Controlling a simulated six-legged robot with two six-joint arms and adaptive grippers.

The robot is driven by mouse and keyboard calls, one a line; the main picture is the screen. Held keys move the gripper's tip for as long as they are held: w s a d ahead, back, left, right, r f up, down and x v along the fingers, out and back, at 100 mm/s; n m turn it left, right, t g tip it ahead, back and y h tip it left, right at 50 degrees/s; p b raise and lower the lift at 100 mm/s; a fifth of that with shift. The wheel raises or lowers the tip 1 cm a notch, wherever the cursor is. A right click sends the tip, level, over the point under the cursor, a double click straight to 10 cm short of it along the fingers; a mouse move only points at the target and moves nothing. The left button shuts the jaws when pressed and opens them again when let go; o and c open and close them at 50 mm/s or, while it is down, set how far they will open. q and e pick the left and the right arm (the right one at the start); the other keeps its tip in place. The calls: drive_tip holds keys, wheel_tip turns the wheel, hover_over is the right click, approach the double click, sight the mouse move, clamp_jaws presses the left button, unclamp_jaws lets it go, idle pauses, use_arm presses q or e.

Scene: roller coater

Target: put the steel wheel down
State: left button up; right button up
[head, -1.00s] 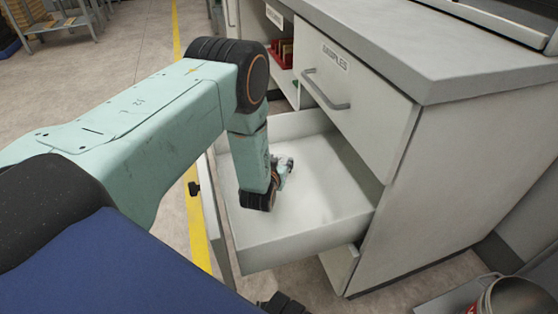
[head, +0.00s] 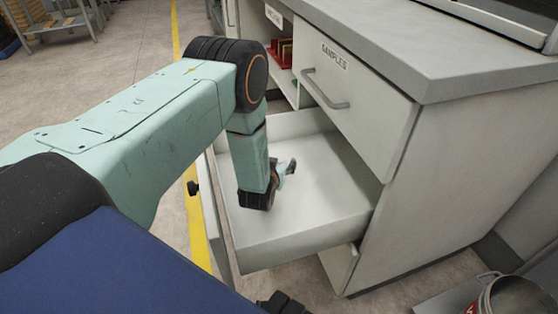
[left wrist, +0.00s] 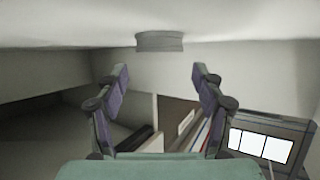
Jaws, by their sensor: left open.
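The steel wheel (left wrist: 160,41) shows in the left wrist view as a short grey cylinder against a pale surface, which looks like the drawer floor seen upside down. My left gripper (left wrist: 160,72) is open, its two fingers wide apart, with the wheel just beyond and between the fingertips, apparently touching neither. In the head view my left gripper (head: 288,168) is low inside the open white drawer (head: 305,240), partly hidden by my wrist. I cannot make out the wheel in the head view. My right gripper is not clearly seen.
The closed drawer labelled SAMPLES (head: 350,110) with its handle is above the open one. Red items (head: 283,52) sit on a shelf behind. A metal pot (head: 515,295) stands at the lower right. The drawer floor right of my gripper is clear.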

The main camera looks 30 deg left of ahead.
use_arm(q)
drive_tip(key=shift+s+d+r, duration=0.1)
drive_tip(key=shift+s+r, duration=0.1)
drive_tip(key=shift+s, duration=0.15)
drive_tip(key=p+v, duration=0.1)
drive_tip(key=v, duration=0.1)
drive_tip(key=p+v, duration=0.2)
drive_tip(key=v, duration=0.1)
drive_tip(key=shift+s+d+r, duration=0.1)
drive_tip(key=shift+r, duration=0.35)
drive_tip(key=shift+s+d+r+p, duration=0.1)
drive_tip(key=shift+s+d+p, duration=0.05)
drive_tip(key=shift+s+p, duration=0.3)
drive_tip(key=shift+s+d+r, duration=0.1)
drive_tip(key=shift+s, duration=0.05)
